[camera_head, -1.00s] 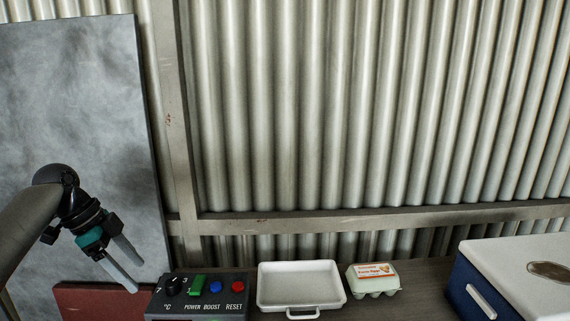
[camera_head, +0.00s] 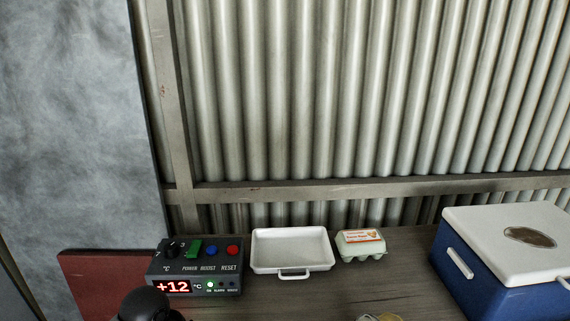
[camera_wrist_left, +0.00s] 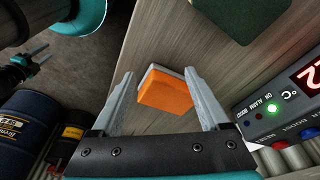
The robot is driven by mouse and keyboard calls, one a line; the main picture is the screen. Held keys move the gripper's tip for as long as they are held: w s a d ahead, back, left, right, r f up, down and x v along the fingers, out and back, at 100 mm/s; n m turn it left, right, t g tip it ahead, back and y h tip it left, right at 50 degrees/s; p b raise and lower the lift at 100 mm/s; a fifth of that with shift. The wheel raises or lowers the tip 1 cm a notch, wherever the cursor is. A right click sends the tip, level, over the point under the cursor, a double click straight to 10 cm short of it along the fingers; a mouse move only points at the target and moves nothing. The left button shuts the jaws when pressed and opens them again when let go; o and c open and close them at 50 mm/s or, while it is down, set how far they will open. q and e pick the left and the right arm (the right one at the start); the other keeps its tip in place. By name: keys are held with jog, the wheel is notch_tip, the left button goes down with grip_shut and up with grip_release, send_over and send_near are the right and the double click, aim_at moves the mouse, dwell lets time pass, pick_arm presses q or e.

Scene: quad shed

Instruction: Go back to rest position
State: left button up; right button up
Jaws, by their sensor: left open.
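My left gripper (camera_wrist_left: 159,75) is open in the left wrist view, its two grey fingers apart with nothing held. An orange and white block (camera_wrist_left: 165,92), like a sponge, shows between and beyond the fingers on the wooden table; I cannot tell how far below them it is. In the head view only a dark rounded part of my left arm shows at the bottom left; the gripper is out of that view. Another black and teal gripper (camera_wrist_left: 36,53), apparently my right one, shows small at the left of the wrist view; its opening is unclear.
A control box (camera_head: 200,268) reading +12 stands on the table (camera_head: 350,290). To its right are a white tray (camera_head: 291,267), an egg carton (camera_head: 361,242) and a blue cooler (camera_head: 480,285) with white lid. A red board (camera_head: 90,285) is at left. Barrels (camera_wrist_left: 30,118) stand off the table.

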pick_arm(q)
jog(key=s+r+n+t+y, duration=0.2)
jog(key=s+n, duration=0.7)
jog(key=s, duration=0.7)
notch_tip(320, 180, down, 24)
jog(key=s+g, duration=0.1)
jog(key=s, duration=0.2)
jog(key=s+a+f+g, duration=0.1)
jog(key=s+a+f, duration=0.1)
jog(key=s+f, duration=1)
jog(key=shift+s+a, duration=0.2)
jog(key=shift+s, duration=1)
